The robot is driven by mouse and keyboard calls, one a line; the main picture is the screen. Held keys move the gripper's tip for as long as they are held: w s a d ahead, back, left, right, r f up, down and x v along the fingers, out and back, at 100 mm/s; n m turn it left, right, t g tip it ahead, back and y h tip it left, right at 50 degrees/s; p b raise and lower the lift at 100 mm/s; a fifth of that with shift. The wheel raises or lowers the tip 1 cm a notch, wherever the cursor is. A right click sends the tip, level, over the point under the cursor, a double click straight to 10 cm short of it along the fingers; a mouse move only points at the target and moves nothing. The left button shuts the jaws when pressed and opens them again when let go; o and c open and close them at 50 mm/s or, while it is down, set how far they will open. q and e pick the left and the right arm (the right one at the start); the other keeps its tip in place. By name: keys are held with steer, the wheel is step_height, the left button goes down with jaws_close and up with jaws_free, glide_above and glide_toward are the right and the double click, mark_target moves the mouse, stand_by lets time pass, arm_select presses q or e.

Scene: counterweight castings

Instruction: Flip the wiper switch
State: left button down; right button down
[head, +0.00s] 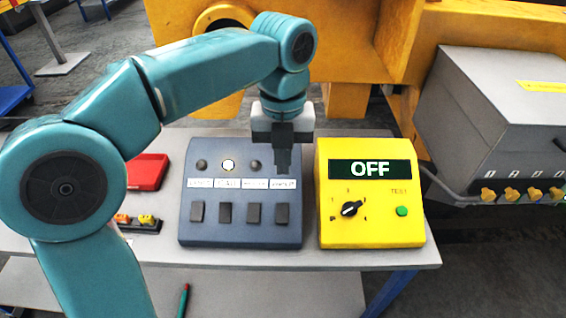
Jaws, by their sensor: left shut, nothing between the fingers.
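A dark blue-grey switch panel (240,238) stands on the table with a row of dark rocker switches (225,213). White labels (227,183) sit above the switches, too small to read surely, so I cannot tell which switch is the wiper one. Small round lamps line the top; the second from the left (228,165) is lit, and the leftmost (202,164) is dark. My left gripper (283,168) is shut and empty, pointing down over the panel's upper right. It hides that corner, above the rightmost switch (282,214). My right gripper is not in view.
A yellow tester box (372,228) reading OFF, with a dial and green button, stands close right of the panel. A red tray (147,172) and a small block holding coloured parts (138,223) lie left. A grey case (492,120) stands at right.

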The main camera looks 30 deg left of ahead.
arm_select(q)
steer(key=shift+s+d+f+g+p, duration=0.1)
steer(key=shift+s+d+g+p, duration=0.25)
steer(key=shift+s+p, duration=0.4)
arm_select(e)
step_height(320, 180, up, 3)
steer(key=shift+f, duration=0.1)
arm_select(q)
steer(key=shift+w, duration=0.2)
glide_above(282, 223)
steer(key=f, duration=0.9)
steer(key=shift+s+d+f, duration=0.25)
steer(key=shift+s+f, duration=0.05)
steer(key=shift+s, duration=0.1)
steer(key=f, duration=0.1)
steer(key=w+f, duration=0.1)
steer(key=f, duration=0.2)
steer(key=shift+w+a, duration=0.15)
steer(key=shift+a, duration=0.2)
steer(key=shift+f, duration=0.1)
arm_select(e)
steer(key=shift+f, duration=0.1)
